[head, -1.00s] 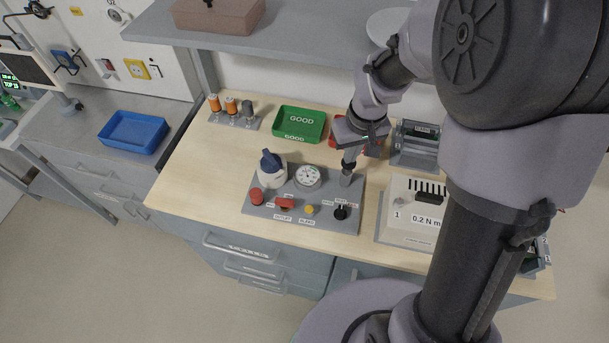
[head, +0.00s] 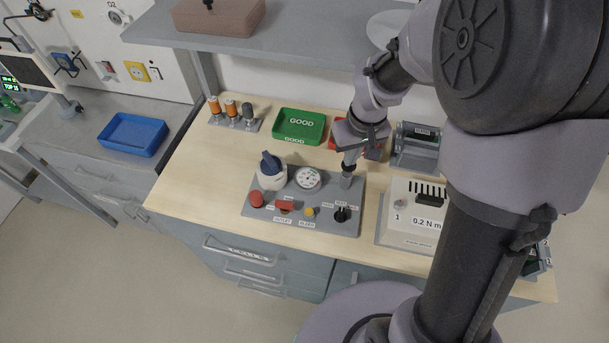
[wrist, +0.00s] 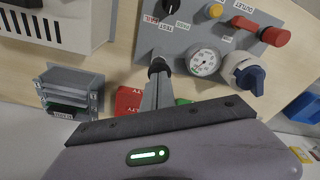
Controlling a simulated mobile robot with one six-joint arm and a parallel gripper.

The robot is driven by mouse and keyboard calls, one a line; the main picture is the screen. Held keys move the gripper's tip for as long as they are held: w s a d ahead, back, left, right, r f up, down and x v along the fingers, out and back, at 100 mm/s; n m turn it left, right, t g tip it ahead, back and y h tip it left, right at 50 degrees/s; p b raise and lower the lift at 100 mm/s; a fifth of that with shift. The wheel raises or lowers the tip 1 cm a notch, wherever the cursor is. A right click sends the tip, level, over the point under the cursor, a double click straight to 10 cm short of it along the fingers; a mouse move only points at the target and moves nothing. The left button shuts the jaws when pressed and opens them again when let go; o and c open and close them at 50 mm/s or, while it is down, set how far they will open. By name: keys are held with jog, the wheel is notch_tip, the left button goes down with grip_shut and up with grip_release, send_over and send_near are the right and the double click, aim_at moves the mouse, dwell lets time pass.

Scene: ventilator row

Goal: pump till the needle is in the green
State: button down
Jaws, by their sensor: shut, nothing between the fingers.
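The grey test panel (head: 325,222) lies on the wooden bench. Its round white pressure gauge (head: 308,178) also shows in the wrist view (wrist: 203,62); the dial has a coloured band, but the needle's place is too small to tell. My gripper (head: 348,168) is shut and points down at the panel's back right corner, right of the gauge. In the wrist view, a black cap, seemingly the pump's top (wrist: 157,66), is at the tips of my closed fingers; whether they touch it is unclear. The lower part of the pump is mostly hidden.
The panel also bears a blue-handled white valve (head: 271,170), a red button (head: 256,198), a red outlet lever (head: 286,205), a yellow bleed knob (head: 310,212) and a black selector (head: 341,214). A white box (head: 412,208) stands close at right; a green tray (head: 299,124) lies behind.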

dwell(0.3)
jog(key=shift+f+b, duration=0.4)
jog(key=shift+b, duration=0.15)
jog(key=shift+r+p, duration=2.15)
jog(key=shift+r, duration=0.5)
jog(key=shift+f, duration=0.2)
jog(key=s+a+r+m+t+b, duration=0.2)
jog(key=s+r+m+b, duration=0.1)
jog(key=s, duration=0.6)
jog(key=s+a+r+m+t+y+b, duration=0.1)
jog(key=s+r+b, duration=0.4)
jog(key=s, duration=0.5)
jog(key=a+m+t+b, duration=0.1)
jog(key=m, duration=0.1)
jog(key=shift+m+y, duration=0.3)
jog(key=shift+m, duration=0.1)
